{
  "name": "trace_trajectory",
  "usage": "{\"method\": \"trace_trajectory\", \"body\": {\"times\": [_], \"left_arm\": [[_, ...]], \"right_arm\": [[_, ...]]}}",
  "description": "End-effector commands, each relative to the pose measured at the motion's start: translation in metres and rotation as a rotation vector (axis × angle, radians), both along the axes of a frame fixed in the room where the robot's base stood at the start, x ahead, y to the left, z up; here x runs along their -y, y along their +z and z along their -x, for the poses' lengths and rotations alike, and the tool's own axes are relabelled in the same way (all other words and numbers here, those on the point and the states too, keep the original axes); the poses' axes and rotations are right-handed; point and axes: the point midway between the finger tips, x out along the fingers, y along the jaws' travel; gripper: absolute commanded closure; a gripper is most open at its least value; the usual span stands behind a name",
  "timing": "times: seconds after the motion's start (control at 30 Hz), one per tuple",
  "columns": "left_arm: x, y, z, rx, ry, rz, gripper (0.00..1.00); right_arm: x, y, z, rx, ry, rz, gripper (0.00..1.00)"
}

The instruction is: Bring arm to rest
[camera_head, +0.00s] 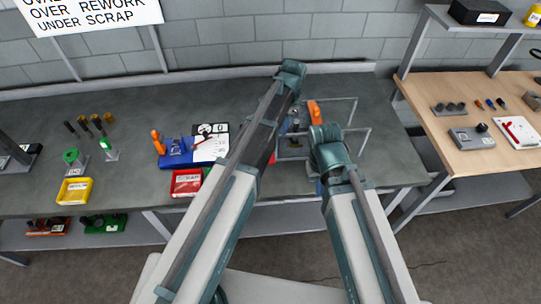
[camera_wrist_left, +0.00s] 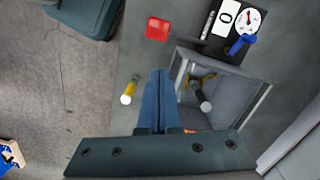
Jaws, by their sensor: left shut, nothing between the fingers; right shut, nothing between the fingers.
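My left gripper (camera_wrist_left: 157,100) shows in the left wrist view with its two blue fingers together and nothing between them. It is over the table beside an open-framed grey fixture (camera_wrist_left: 262,104). In the head view my left arm reaches up over the table and hides most of its own gripper. My right arm is bent beside it, in front of the fixture (camera_head: 352,128). A small blue part of my right gripper (camera_head: 319,187) shows by the table's front edge, with nothing seen held; the rest is hidden behind the arm.
A red bin (camera_head: 186,183), a blue holder (camera_head: 177,158) and a yellow bin (camera_head: 74,190) stand left of my arms. A yellow-ended tool (camera_wrist_left: 129,92) lies near the left gripper. A wooden bench (camera_head: 470,90) is at the right. The table between yellow and red bins is mostly clear.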

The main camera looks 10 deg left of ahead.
Motion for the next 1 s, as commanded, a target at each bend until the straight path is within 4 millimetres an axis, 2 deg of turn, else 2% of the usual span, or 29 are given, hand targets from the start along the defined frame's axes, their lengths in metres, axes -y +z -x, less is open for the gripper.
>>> {"method": "trace_trajectory", "body": {"times": [0.3,0.37,0.47,0.7,0.8,0.9,1.0], "left_arm": [[0.0,0.0,0.001,0.0,0.001,0.0,1.0],[0.001,-0.005,0.006,0.002,0.01,-0.001,1.0],[0.006,-0.027,0.034,0.009,0.063,-0.007,1.0],[0.018,-0.099,0.142,0.048,0.337,-0.035,1.0],[0.02,-0.121,0.177,0.065,0.442,-0.043,1.0],[0.02,-0.135,0.202,0.077,0.522,-0.048,1.0],[0.02,-0.142,0.216,0.085,0.571,-0.052,1.0]], "right_arm": [[0.0,0.0,0.0,0.0,0.0,0.0,1.0],[0.0,-0.005,0.0,0.0,0.0,0.0,1.0],[0.0,-0.027,0.0,0.0,0.001,0.0,1.0],[0.0,-0.099,0.0,0.001,0.007,0.001,1.0],[0.0,-0.121,0.0,0.001,0.009,0.001,1.0],[0.0,-0.135,0.0,0.001,0.01,0.002,1.0],[0.0,-0.142,0.0,0.002,0.011,0.002,1.0]]}}
